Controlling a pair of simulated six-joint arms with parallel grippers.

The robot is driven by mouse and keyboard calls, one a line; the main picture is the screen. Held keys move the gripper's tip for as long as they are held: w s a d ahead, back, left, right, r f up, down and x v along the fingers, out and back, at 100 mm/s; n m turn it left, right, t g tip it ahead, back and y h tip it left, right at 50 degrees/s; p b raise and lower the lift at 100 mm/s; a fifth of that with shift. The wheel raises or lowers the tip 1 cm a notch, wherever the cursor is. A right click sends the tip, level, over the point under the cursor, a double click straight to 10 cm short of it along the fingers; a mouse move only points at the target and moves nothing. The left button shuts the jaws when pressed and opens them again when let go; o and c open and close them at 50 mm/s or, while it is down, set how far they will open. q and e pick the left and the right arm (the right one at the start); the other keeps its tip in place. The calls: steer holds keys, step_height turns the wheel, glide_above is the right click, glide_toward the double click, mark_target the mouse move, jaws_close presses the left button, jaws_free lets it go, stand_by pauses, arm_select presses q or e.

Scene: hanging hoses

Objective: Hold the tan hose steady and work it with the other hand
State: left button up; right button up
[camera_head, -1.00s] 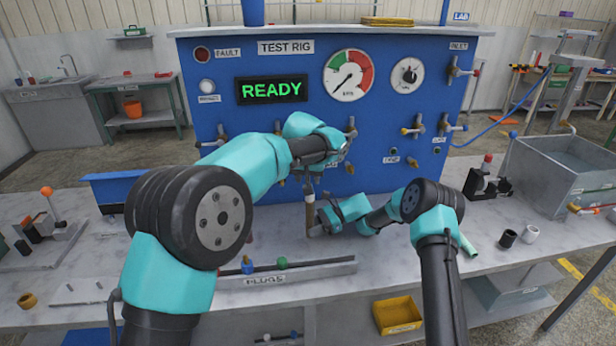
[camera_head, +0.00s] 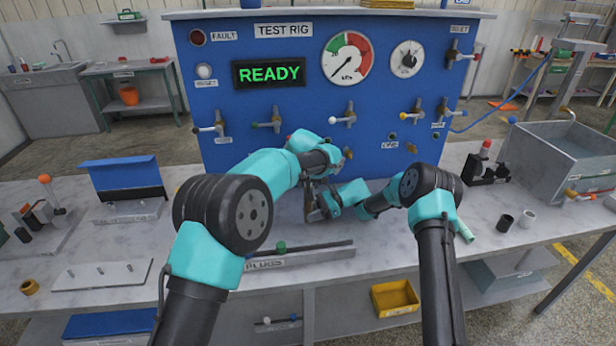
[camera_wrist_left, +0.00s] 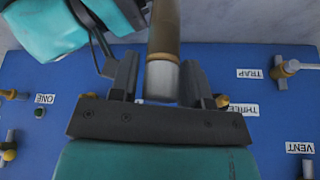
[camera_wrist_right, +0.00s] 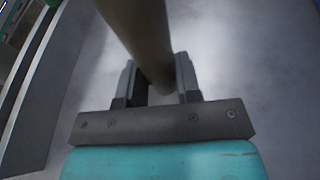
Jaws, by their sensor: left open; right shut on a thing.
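The tan hose (camera_head: 313,207) hangs in front of the blue test rig, low over the bench; much of it is hidden by my arms in the head view. My right gripper (camera_head: 322,208) is shut on the hose; in the right wrist view the hose (camera_wrist_right: 142,35) runs between its fingers. My left gripper (camera_head: 311,184) is just above, at the hose's upper part. In the left wrist view its jaws (camera_wrist_left: 161,70) are open, with the hose (camera_wrist_left: 164,28) and its pale metal end collar between them. Contact there is unclear.
The blue test rig (camera_head: 290,125) stands behind with several valve handles and a lit READY display (camera_head: 269,73). The plugs rail (camera_head: 300,256) lies on the bench in front. A metal basin (camera_head: 555,160) stands at the right.

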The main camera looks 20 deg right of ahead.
arm_select(q)
steer(key=shift+w+f, duration=0.1)
steer(key=shift+f, duration=0.1)
steer(key=c, duration=0.6)
steer(key=o, duration=0.6)
steer(key=shift+r, duration=0.1)
steer(key=v, duration=1.2)
